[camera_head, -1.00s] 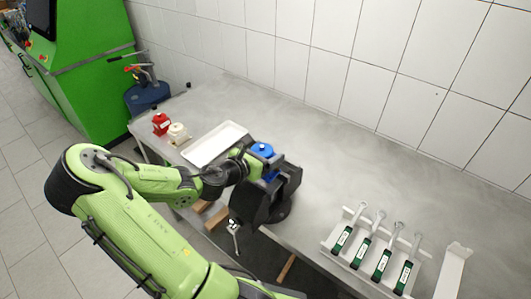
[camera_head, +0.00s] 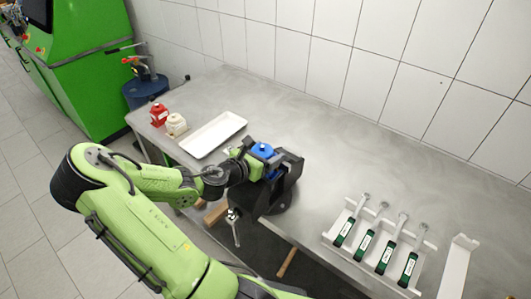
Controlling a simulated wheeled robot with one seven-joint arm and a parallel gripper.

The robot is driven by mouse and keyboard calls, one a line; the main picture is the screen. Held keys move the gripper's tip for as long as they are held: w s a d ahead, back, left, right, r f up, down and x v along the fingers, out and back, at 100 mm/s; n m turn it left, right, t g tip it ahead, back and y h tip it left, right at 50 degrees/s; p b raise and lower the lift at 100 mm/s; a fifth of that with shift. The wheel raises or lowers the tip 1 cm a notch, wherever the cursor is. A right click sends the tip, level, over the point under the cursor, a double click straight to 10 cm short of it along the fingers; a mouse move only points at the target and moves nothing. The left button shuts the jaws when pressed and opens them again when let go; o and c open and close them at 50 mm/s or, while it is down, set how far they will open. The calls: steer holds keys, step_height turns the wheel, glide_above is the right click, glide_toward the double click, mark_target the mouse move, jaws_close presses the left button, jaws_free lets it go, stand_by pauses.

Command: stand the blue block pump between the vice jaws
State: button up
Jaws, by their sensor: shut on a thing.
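The blue block pump (camera_head: 262,150) shows its blue top at the black vice (camera_head: 274,192), on the near edge of the bench. It looks upright, between or just above the jaws; its lower part is hidden, so I cannot tell how deep it sits. My gripper (camera_head: 254,160) reaches in from the left and is shut on the blue pump. The fingertips are mostly hidden by the wrist and the vice.
A red pump (camera_head: 158,114) and a cream pump (camera_head: 176,124) stand at the bench's left end. A white tray (camera_head: 213,135) lies beside them. A rack of green-handled wrenches (camera_head: 377,244) and a white bracket (camera_head: 458,266) are at the right. The bench middle is clear.

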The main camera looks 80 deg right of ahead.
steer(key=o, duration=1.5)
steer(key=shift+f, duration=0.1)
steer(key=v, duration=0.8)
steer(key=shift+w+a, duration=0.2)
steer(key=shift+a, duration=0.05)
steer(key=b, duration=0.1)
steer(key=a+b, duration=0.1)
steer(key=shift+w+a+b, duration=0.2)
steer(key=shift+w+b, duration=0.1)
steer(key=shift+b, duration=0.1)
steer(key=v, duration=0.5)
steer(key=shift+a+r+b, duration=0.25)
steer(key=shift+r+b, duration=0.15)
steer(key=shift+r, duration=0.1)
steer(key=shift+f, duration=0.1)
